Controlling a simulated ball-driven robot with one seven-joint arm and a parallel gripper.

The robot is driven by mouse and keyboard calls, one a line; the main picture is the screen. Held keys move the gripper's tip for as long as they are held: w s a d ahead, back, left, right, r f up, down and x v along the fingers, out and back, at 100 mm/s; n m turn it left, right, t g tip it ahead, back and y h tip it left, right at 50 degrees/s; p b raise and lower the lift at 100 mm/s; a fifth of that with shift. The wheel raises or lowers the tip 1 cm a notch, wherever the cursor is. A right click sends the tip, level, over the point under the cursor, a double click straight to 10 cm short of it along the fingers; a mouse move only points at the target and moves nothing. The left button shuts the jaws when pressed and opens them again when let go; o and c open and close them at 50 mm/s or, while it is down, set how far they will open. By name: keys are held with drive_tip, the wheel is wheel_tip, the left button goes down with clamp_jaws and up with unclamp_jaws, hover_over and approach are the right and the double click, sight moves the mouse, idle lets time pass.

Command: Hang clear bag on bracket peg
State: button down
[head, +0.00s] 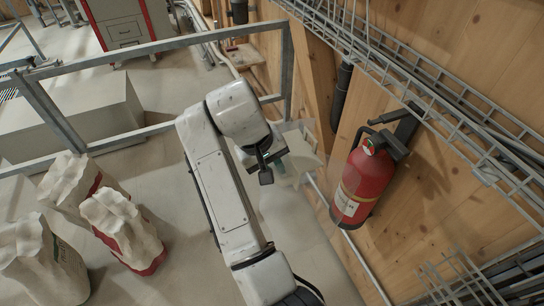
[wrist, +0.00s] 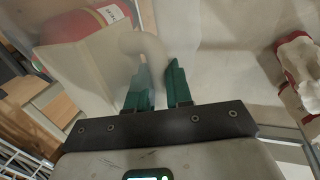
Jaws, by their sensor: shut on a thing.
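My gripper (head: 272,165) is in the middle of the head view, left of the wall. In the wrist view its green fingers (wrist: 158,88) are shut on the pale top of the clear bag (wrist: 140,50). The see-through bag (head: 290,212) hangs below the gripper in the head view, its outline faint against the floor. A dark bracket (head: 407,122) is on the wooden wall by the fire extinguisher's top, to the right of and apart from the bag. I cannot make out a separate peg on it.
A red fire extinguisher (head: 366,185) is on the wall, close to the right of the bag. A wire cable tray (head: 430,75) runs along the wall above. A metal railing (head: 150,50) stands behind my arm. Several paper sacks (head: 120,230) stand on the floor at left.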

drive_tip(key=shift+w+d, duration=0.1)
idle(0.3)
drive_tip(key=w+d, duration=0.2)
drive_tip(key=d, duration=0.6)
drive_tip(key=w+d+f, duration=0.1)
drive_tip(key=w+d, duration=0.2)
drive_tip(key=d, duration=0.5)
drive_tip(key=shift+w+d+f, duration=0.15)
drive_tip(key=shift+d, duration=0.25)
idle(1.5)
idle(0.6)
drive_tip(key=c, duration=0.9)
unclamp_jaws()
drive_tip(key=shift+c, duration=0.2)
drive_tip(key=v, duration=1)
drive_tip(key=shift+a+r, duration=0.2)
drive_tip(key=shift+r, duration=0.1)
